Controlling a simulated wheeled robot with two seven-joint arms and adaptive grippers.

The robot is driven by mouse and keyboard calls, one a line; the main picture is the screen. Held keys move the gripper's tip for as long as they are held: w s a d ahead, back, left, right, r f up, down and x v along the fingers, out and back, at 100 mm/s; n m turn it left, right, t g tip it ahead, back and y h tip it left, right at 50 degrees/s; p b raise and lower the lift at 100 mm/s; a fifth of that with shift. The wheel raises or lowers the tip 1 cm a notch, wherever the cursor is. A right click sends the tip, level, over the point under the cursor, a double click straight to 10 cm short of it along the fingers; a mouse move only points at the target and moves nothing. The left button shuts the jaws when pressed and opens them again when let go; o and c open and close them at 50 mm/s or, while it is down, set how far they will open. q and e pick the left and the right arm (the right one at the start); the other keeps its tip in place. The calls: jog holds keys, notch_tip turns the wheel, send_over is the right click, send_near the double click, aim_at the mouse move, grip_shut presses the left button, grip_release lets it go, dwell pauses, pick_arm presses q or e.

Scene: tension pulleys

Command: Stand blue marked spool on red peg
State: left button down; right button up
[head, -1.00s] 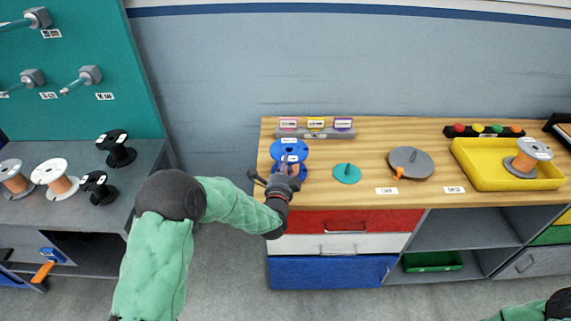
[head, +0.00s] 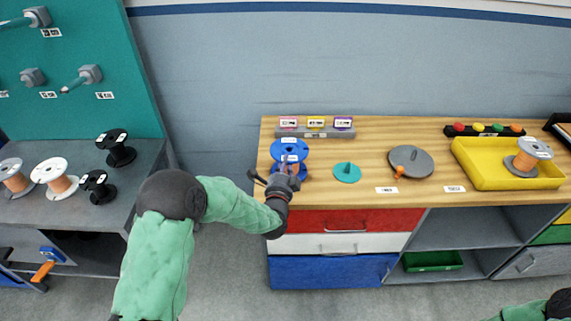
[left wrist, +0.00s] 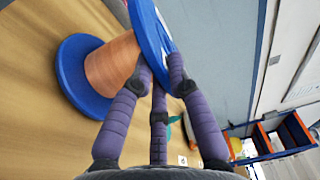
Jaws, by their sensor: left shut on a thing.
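The blue spool (head: 289,148) has blue flanges and copper-coloured winding, with white labels on its upper flange. It is upright at the left end of the wooden worktop, and I cannot tell whether it touches the wood. In the left wrist view the spool (left wrist: 82,78) fills the upper left. My left gripper (head: 287,172) is shut on the spool's upper flange, its purple fingers (left wrist: 160,85) against the rim. I cannot make out a red peg in these views.
A teal disc (head: 347,173) and a grey disc with an orange tip (head: 411,160) lie right of the spool. A yellow tray (head: 480,175) holds a grey spool (head: 530,155). More spools stand on the left bench (head: 135,185), below a teal board with pegs (head: 85,75).

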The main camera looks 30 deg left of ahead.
pick_arm(q)
jog(key=shift+f, duration=0.3)
jog(key=c, duration=1.1)
grip_release()
jog(key=v, duration=1.2)
jog(key=shift+d, duration=0.1)
jog(key=d+f+n+g+h+p, duration=0.4)
jog(key=d+f+n+g+h, duration=0.45)
jog(key=f, duration=0.65)
jog(key=s+d+f+n+g+p, duration=0.1)
jog(key=s+d+f+n+g, duration=0.1)
jog(key=s+d+f, duration=0.2)
jog(key=s+d+f+n+g+h+p, duration=0.1)
jog(key=s+d+f+n+g, duration=0.2)
jog(key=s+d, duration=0.2)
jog(key=s+d+f+n+g+h+p, duration=0.1)
jog(key=s+d+f+n+g, duration=0.1)
jog(key=s, duration=0.6)
jog(key=shift+s+d+f+n+g, duration=0.2)
jog(key=shift+d+f+g, duration=0.25)
jog(key=shift+d+f, duration=0.9)
